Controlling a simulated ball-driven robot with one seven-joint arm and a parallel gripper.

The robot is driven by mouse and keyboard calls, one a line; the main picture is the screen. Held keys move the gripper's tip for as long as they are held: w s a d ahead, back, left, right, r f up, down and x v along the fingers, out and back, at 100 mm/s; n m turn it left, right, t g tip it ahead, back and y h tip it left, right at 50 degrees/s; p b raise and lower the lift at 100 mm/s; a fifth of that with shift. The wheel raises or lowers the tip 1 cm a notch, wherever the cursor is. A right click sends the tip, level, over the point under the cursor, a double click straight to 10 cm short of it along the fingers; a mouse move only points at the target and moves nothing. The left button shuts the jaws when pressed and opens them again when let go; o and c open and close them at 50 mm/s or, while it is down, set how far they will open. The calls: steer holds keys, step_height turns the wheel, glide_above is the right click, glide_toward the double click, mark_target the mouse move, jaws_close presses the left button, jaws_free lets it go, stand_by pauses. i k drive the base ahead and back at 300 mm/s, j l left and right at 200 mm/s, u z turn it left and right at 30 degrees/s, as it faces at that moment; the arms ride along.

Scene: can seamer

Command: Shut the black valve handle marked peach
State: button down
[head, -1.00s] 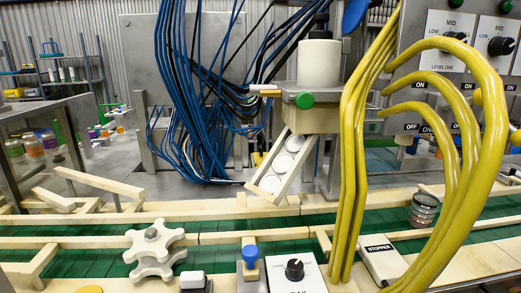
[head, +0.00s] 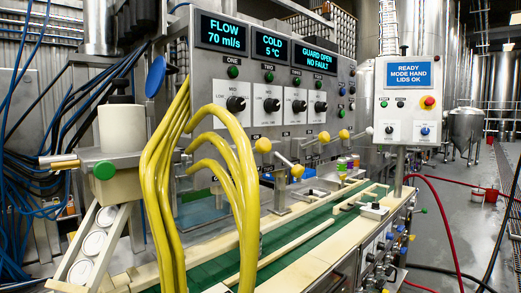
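I cannot make out a black valve handle marked peach in the head view. Several black rotary knobs (head: 236,103) sit on white plates on the grey control panel, but the readable plate says MID and LOW, not peach. Small coloured and dark fittings (head: 372,262) line the front side of the machine at lower right, too small to read. Thick yellow hoses (head: 170,190) hide part of the panel and the conveyor. My gripper is not in view.
A green conveyor belt (head: 290,240) with pale rails runs toward the back right. Yellow-knobbed levers (head: 263,145) stand behind it. A control box (head: 407,103) reads READY, MODE HAND, LIDS OK. Open grey floor lies at right, crossed by a red hose (head: 451,225).

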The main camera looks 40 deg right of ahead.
mark_target(396, 260)
steer(key=l, duration=0.7)
steer(key=k+l, duration=0.15)
steer(key=l, duration=1.3)
steer(key=k+l, duration=0.1)
steer(key=l, duration=0.6)
steer(key=k+l, duration=0.1)
steer(key=l, duration=1.3)
steer(key=k+l, duration=0.1)
steer(key=l, duration=0.65)
steer(key=u, duration=0.05)
